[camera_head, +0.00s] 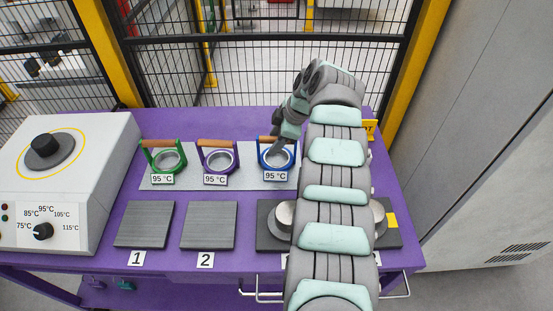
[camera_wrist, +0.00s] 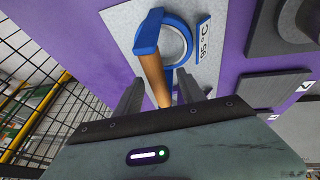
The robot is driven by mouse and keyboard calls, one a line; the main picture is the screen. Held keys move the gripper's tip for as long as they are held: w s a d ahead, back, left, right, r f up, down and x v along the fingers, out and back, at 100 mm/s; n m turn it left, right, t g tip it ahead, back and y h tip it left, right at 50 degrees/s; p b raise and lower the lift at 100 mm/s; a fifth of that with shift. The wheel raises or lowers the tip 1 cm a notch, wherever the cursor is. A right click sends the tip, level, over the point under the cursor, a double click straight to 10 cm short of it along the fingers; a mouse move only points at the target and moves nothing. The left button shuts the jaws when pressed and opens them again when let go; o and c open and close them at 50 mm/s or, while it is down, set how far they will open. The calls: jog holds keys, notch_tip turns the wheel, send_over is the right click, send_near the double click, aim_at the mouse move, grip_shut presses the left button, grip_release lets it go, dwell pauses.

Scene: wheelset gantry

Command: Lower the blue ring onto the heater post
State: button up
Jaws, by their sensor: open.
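The blue ring (camera_head: 276,164) stands on a light grey mat, at the right end of a row of three rings, with a 95 °C label in front. Its blue body (camera_wrist: 176,42) and brown handle (camera_wrist: 154,76) show in the wrist view. My gripper (camera_wrist: 160,79) is open, one finger on each side of the handle; whether the fingers touch it I cannot tell. In the head view my gripper (camera_head: 277,148) is over the ring, partly hidden by my arm. The heater post (camera_head: 44,146) is a dark stub on top of the grey heater box (camera_head: 75,185) at far left.
A green ring (camera_head: 165,160) and a purple ring (camera_head: 218,162) stand left of the blue ring on the mat (camera_head: 192,178). Grey plates 1 (camera_head: 145,224) and 2 (camera_head: 208,225) lie in front. A dark fixture (camera_head: 268,238) with metal cylinders is partly behind my arm. A mesh fence (camera_head: 250,60) stands behind.

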jog(key=shift+w+a+f, duration=0.15)
jog(key=shift+f, duration=0.3)
dwell(0.4)
jog(key=shift+c, duration=0.4)
grip_shut()
dwell(1.0)
